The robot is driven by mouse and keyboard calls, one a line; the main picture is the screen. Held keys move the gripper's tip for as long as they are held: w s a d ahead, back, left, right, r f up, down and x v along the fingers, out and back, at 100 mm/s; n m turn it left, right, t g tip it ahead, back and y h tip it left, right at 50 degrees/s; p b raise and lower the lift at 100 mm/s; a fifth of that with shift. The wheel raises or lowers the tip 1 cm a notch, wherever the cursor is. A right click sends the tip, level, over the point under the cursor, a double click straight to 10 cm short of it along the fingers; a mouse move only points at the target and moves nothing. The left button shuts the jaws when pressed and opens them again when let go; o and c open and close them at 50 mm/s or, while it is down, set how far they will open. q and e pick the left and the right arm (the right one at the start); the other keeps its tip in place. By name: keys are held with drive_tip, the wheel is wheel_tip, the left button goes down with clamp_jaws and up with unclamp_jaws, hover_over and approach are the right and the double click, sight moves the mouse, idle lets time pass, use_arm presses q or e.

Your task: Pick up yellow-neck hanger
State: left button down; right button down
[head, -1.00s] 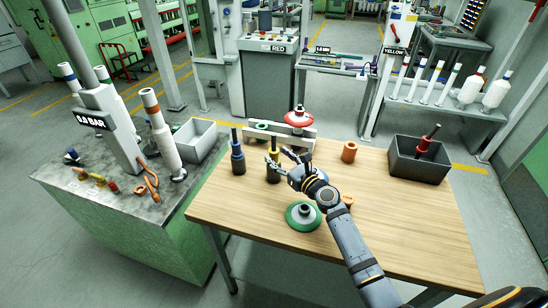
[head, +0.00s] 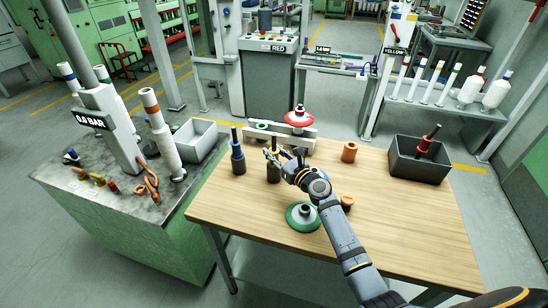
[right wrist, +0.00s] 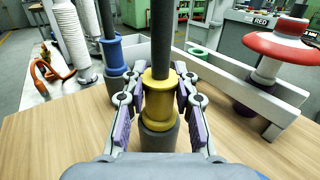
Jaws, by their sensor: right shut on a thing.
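The yellow-neck hanger (right wrist: 159,99) stands upright on the wooden table, with a dark rod on top, a yellow spool-shaped neck and a dark grey base. It also shows in the head view (head: 273,173), partly covered by my right gripper. My right gripper (right wrist: 155,112) has its purple-padded fingers on both sides of the yellow neck and is shut on it. In the head view the right gripper (head: 275,158) reaches in from the right. The base appears to rest on the table. My left gripper is not in view.
A blue-neck hanger (right wrist: 113,55) stands close on the left. A white rack (right wrist: 245,92) with a red-topped piece (right wrist: 287,47) is behind to the right. A green disc (head: 303,216), orange pieces (head: 349,152) and a dark bin (head: 419,167) share the table.

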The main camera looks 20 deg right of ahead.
sight(274, 134)
wheel_tip(274, 134, up, 9)
drive_tip(key=p, duration=0.5)
drive_tip(key=shift+r, duration=0.6)
drive_tip(key=shift+f, duration=0.1)
